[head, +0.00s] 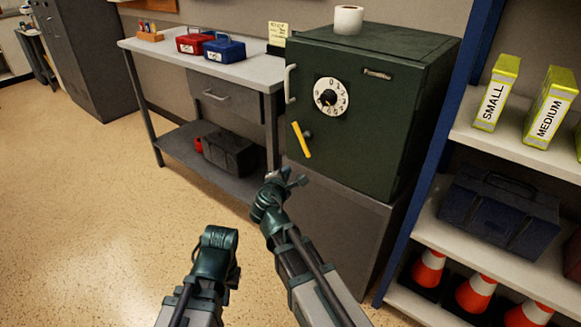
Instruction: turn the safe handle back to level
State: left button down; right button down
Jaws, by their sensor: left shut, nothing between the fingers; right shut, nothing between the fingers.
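The dark green safe (400,130) stands on a grey cabinet, its door facing me. The yellow safe handle (302,141) sits low on the door's left side. It is steeply tilted, with its upper end to the left and its lower end to the right. A white numbered dial (331,97) is above it. My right gripper (297,179) is shut and empty, below the handle and apart from it in the picture. My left gripper (221,238) is shut and empty, lower and further left, over the floor; its fingertips are hard to make out.
A workbench (255,72) with a red box (193,42) and a blue box (224,48) stands left of the safe. A paper roll (348,19) is on the safe. A blue-framed shelf (436,150) with binders, a case and cones closes the right side. The left floor is clear.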

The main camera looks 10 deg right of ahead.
jog(key=shift+w+a+f+n, duration=0.15)
jog(key=shift+w+a+n, duration=0.15)
jog(key=shift+w, duration=0.1)
jog(key=b+x, duration=0.3)
jog(key=x, duration=0.7)
jog(key=shift+s+d+r+p, duration=1.1)
jog(key=shift+d, duration=0.25)
jog(key=shift+s+d+n+p, duration=0.1)
jog(key=shift+n+p, duration=0.2)
jog(key=shift+p, duration=0.15)
